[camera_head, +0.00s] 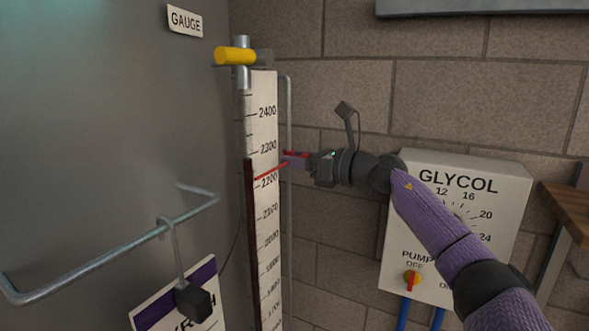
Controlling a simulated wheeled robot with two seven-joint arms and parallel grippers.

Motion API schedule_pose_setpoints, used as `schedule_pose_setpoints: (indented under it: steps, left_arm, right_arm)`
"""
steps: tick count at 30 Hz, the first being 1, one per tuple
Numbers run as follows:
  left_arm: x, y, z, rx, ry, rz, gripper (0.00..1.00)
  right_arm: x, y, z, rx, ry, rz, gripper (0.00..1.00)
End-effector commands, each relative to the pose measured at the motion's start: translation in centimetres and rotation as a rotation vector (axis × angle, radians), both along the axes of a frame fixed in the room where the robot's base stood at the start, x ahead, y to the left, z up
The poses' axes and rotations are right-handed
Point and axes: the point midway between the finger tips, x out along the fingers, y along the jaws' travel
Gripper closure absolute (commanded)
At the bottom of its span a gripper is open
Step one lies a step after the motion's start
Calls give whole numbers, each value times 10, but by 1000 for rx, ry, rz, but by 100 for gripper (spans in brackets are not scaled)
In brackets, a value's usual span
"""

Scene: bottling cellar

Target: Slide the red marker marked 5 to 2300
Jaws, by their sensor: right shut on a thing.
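The upright white scale (263,220) is on the tank's gauge, with black numbers from 2400 at the top downward. The red marker (272,171) is a thin red pointer lying slanted across the scale, just above the 2200 label and below 2300. Its right end goes to my right gripper (296,160), which is shut on it at the right side of the scale. A number 5 on the marker cannot be read. The gripper hides part of the marker's grip end. My left gripper is not in view.
A dark red column (249,215) stands left of the scale, under a yellow valve handle (235,56). A thin metal rod (288,110) runs beside the scale. The GLYCOL box (507,200) is on the brick wall, partly behind my right arm. A tank rail (110,253) projects at left.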

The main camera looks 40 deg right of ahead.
Motion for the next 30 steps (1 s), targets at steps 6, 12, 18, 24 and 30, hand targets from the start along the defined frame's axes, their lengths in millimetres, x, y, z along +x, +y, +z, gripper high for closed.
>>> schedule_pose_setpoints:
  steps: [6, 12, 18, 24, 30]
  left_arm:
    - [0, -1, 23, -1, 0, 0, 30]
    - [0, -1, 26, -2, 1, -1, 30]
    - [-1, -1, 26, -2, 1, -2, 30]
    - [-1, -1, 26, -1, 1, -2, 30]
    - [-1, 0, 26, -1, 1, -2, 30]
  right_arm:
    - [0, 0, 28, -1, -1, 0, 100]
    - [0, 0, 32, 0, 0, 0, 100]
    - [0, 0, 31, 0, 0, 0, 100]
    - [0, 0, 31, 0, 1, 0, 41]
    - [0, 0, 31, 0, 1, 0, 26]
